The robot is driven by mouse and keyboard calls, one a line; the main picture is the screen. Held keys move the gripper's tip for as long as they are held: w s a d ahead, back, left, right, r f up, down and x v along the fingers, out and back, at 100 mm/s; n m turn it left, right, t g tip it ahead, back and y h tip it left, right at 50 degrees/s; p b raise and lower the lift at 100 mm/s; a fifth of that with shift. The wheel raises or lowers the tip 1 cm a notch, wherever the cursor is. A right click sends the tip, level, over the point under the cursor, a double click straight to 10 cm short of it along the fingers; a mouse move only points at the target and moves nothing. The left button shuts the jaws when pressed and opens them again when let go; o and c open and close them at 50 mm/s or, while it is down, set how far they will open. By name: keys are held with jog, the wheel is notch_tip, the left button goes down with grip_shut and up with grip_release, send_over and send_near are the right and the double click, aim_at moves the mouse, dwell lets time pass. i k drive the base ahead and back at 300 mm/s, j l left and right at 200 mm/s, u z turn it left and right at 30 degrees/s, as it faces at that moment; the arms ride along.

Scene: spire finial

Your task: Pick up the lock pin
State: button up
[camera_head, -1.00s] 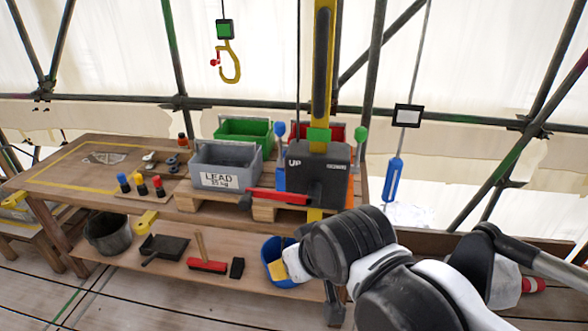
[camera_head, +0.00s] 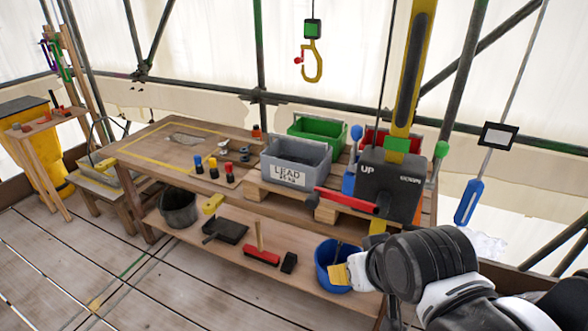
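I cannot identify the lock pin for sure in this view. A yellow hook (camera_head: 314,66) with a small red part (camera_head: 299,61) at its side hangs from a green and black block (camera_head: 312,29). Small metal pieces (camera_head: 243,152) lie on the wooden workbench (camera_head: 150,156), too small to make out. My arm (camera_head: 425,270) reaches in from the lower right, in front of the bench's right end. My gripper does not show.
A grey LEAD bin (camera_head: 296,157), a green bin (camera_head: 318,127) and a black UP control box (camera_head: 390,185) stand on the bench's right. The lower shelf holds a black bucket (camera_head: 179,208), a brush (camera_head: 262,255) and a blue bucket (camera_head: 330,265).

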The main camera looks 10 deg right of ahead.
aim_at(197, 158)
jog(key=i+j+u, duration=0.25)
jog(key=i+j, duration=0.9)
jog(key=j, duration=0.15)
jog(key=i+j+u, duration=0.2)
jog(key=i+j, duration=0.9)
jog(key=i, duration=0.1)
